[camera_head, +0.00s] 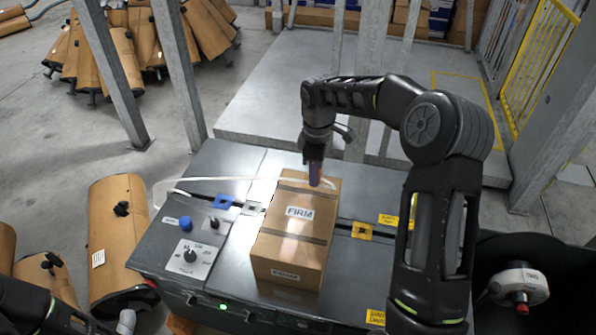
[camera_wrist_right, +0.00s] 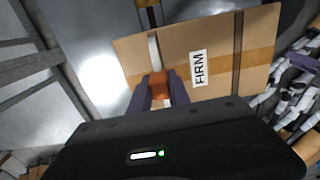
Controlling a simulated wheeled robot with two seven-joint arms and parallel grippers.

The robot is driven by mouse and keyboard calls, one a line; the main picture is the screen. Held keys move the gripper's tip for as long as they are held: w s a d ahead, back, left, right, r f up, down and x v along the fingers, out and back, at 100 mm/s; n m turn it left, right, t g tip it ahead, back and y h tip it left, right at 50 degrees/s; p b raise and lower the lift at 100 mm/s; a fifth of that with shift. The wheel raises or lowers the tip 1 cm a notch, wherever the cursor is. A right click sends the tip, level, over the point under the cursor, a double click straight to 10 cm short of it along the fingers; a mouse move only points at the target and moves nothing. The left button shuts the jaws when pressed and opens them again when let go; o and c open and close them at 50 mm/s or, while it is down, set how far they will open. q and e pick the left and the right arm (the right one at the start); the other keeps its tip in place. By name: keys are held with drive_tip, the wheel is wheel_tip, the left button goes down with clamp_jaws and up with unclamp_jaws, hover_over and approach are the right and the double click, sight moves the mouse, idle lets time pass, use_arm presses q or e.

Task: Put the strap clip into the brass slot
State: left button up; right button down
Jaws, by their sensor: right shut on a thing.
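The strap clip (camera_wrist_right: 159,85) is an orange piece between the purple fingertips of my right gripper (camera_wrist_right: 159,92), which is shut on it. In the head view my right gripper (camera_head: 315,176) points down over the far end of the carton's top and hides the clip. A white strap (camera_head: 225,180) runs from the left of the bench to the gripper; it also shows on the carton in the wrist view (camera_wrist_right: 154,52). The brass slot (camera_head: 362,231) is a yellowish plate with a dark opening, right of the carton. My left gripper is not visible.
The cardboard carton (camera_head: 303,238) marked FIRM stands on the grey bench (camera_head: 180,260). A blue slot plate (camera_head: 223,202) and a silver one (camera_head: 252,208) lie left of it. A control panel with knobs (camera_head: 190,256) is at the bench's left. A strap reel (camera_head: 519,286) stands at right.

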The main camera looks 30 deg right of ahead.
drive_tip(key=s+d, duration=0.6)
drive_tip(key=d, duration=0.2)
drive_tip(key=s+d+f+b, duration=0.2)
drive_tip(key=f+b, duration=0.2)
drive_tip(key=f, duration=0.2)
drive_tip(key=s+d+f+b, duration=0.1)
drive_tip(key=f+b, duration=0.2)
drive_tip(key=f, duration=0.3)
drive_tip(key=shift+s+d+b, duration=0.35)
drive_tip(key=shift+s+b, duration=0.05)
drive_tip(key=shift+f, duration=0.1)
drive_tip(key=shift+f+b, duration=1.5)
drive_tip(key=shift+f, duration=0.8)
drive_tip(key=shift+f, duration=0.5)
idle(0.5)
